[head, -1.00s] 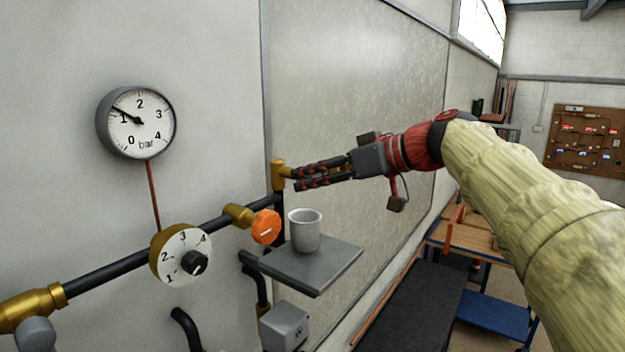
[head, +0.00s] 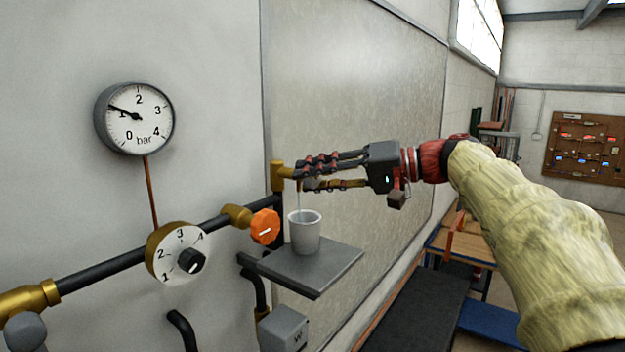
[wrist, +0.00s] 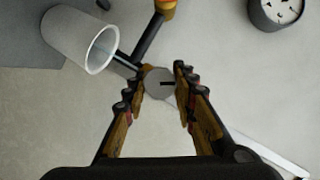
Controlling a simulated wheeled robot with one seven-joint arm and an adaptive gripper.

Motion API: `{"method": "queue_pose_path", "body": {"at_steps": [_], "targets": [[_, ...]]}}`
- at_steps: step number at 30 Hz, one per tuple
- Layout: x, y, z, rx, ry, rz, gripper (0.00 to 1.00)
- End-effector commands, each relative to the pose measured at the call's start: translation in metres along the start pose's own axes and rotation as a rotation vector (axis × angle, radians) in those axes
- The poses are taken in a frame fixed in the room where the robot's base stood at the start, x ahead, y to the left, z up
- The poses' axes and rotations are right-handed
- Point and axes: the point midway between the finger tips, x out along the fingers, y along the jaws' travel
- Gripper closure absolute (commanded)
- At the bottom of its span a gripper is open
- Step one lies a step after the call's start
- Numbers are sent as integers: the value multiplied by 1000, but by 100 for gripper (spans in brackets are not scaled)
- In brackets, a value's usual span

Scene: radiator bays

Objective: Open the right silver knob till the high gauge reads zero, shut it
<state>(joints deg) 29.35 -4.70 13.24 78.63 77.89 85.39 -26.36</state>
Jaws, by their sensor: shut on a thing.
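My gripper (head: 301,175) is shut on the silver knob (wrist: 158,84) at the brass fitting (head: 278,176) on the right end of the pipe. In the wrist view the knob shows as a grey slotted disc between the two fingers; in the head view the fingers hide it. A thin stream runs from the fitting down into a white-grey cup (head: 304,234), also in the wrist view (wrist: 78,38). The high round gauge (head: 136,117), marked 0 to 4 bar, has its needle near 1.
The cup stands on a grey shelf (head: 308,268) just below the gripper. An orange knob (head: 265,227) and a brass-edged dial (head: 176,252) marked 1 to 4 sit left on the pipe. A dark bench (head: 405,300) lies below right.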

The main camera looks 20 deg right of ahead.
Motion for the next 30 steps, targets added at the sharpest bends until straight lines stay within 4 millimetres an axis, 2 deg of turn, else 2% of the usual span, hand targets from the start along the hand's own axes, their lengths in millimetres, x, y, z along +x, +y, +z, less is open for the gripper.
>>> {"method": "queue_pose_path", "body": {"at_steps": [12,27,28,30], "targets": [[0,1,0,156,1,-65,98],[0,0,-1,172,2,-72,98],[0,0,-1,172,2,-72,72],[0,0,-1,171,2,-72,68]]}}
